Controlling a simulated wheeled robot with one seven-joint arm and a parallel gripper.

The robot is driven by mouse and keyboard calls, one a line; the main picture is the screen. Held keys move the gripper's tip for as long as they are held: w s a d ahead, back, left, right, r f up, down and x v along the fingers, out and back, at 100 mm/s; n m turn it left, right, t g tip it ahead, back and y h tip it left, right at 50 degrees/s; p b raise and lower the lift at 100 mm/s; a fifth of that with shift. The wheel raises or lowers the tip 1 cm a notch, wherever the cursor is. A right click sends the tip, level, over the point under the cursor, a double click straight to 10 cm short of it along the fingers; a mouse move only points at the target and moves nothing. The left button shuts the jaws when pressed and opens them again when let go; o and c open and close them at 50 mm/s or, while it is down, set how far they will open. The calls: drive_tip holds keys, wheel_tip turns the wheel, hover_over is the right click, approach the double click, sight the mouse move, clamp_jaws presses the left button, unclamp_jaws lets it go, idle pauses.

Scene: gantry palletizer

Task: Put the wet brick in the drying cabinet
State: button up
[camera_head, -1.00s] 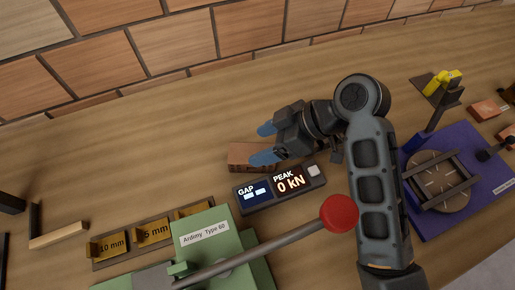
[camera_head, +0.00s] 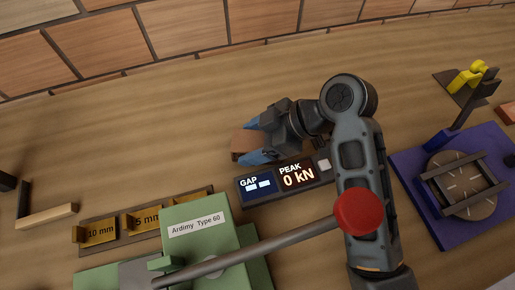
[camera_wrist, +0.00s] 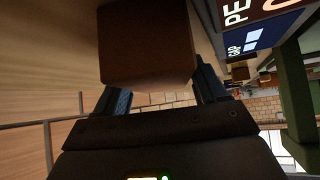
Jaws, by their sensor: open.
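A reddish-brown brick (camera_head: 248,143) is on the wooden table behind the gauge display, partly hidden by my gripper. I cannot tell whether it is wet. My gripper (camera_head: 258,142) is at the brick, with its blue fingers open on either side of it. In the wrist view the brick (camera_wrist: 148,45) shows dark and close, between the two fingers of my gripper (camera_wrist: 160,85). I cannot tell whether the fingers touch it. No drying cabinet can be made out.
The display (camera_head: 285,182) reading 0 kN stands just in front of the brick. A green press (camera_head: 200,225) with a red-knobbed lever (camera_head: 358,210) is nearer. A blue turntable machine (camera_head: 430,190) is to the right. Table behind the brick is clear.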

drive_tip(key=shift+b+x, duration=0.35)
drive_tip(key=shift+x, duration=0.6)
drive_tip(key=shift+c, duration=0.2)
drive_tip(key=c, duration=0.9)
drive_tip(key=shift+c, duration=0.9)
drive_tip(key=shift+r, duration=0.1)
